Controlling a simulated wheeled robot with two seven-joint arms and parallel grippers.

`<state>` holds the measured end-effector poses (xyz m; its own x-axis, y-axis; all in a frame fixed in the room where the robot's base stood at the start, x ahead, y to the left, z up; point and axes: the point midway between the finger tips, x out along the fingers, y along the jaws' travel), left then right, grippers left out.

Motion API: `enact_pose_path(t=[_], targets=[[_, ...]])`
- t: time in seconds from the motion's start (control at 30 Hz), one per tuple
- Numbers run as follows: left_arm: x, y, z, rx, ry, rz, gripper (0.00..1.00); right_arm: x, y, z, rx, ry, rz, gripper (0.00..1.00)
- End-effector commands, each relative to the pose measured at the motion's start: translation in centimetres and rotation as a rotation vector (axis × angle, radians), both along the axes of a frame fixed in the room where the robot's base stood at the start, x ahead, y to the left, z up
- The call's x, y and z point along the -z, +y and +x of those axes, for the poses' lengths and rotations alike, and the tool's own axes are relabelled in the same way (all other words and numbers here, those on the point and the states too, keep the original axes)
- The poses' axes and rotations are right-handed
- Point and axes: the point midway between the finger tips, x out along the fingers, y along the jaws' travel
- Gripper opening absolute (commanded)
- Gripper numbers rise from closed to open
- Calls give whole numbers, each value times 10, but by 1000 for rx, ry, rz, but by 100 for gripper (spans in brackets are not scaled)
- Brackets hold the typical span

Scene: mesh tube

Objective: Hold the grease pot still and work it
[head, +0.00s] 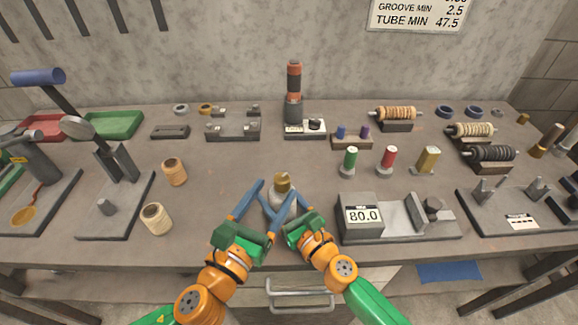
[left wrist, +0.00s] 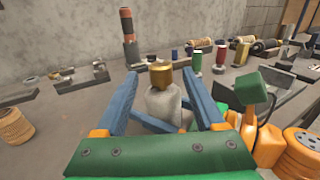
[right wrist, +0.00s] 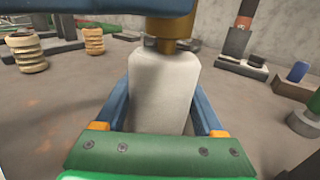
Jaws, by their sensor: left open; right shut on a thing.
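The grease pot (head: 283,204) is a pale grey bottle with a brass cap (head: 282,182), upright near the table's front middle. My right gripper (right wrist: 162,100) is shut on the pot's body, one blue finger on each side. My left gripper (left wrist: 160,80) is open, with its blue fingers to either side of the brass cap in the left wrist view. In the right wrist view a blue finger crosses the top and hides part of the cap. Whether the left fingers touch the cap cannot be told.
Tan rolls (head: 156,218) and a lever stand (head: 118,170) are on the left. The table between the rolls and the pot is clear.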

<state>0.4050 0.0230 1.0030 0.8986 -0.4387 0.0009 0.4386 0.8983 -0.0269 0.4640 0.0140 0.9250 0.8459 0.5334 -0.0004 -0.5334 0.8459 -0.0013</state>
Motion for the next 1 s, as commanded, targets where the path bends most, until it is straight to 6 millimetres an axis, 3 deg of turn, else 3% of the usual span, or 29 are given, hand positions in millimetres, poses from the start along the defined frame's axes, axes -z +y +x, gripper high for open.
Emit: enact_pose_path(t=[0.1, 0.3, 0.67, 0.9, 0.93, 1.0], targets=[[-2, -15, 30, 0, -6, 1, 71, -1, 0, 0, 0, -1, 1, 0], [-1, -32, 64, 1, -4, 3, 71, -1, 0, 0, 0, -1, 1, 0], [0, -36, 73, 2, -3, 4, 71, 0, 0, 0, 0, 0, 0, 0], [0, -36, 73, 2, -3, 4, 6, 0, 0, 0, 0, 0, 0, 0], [0, -36, 73, 2, -3, 4, 0, 0, 0, 0, 0, 0, 0, 0], [0, -36, 73, 2, -3, 4, 0, 0, 0, 0, 0, 0, 0, 0]])
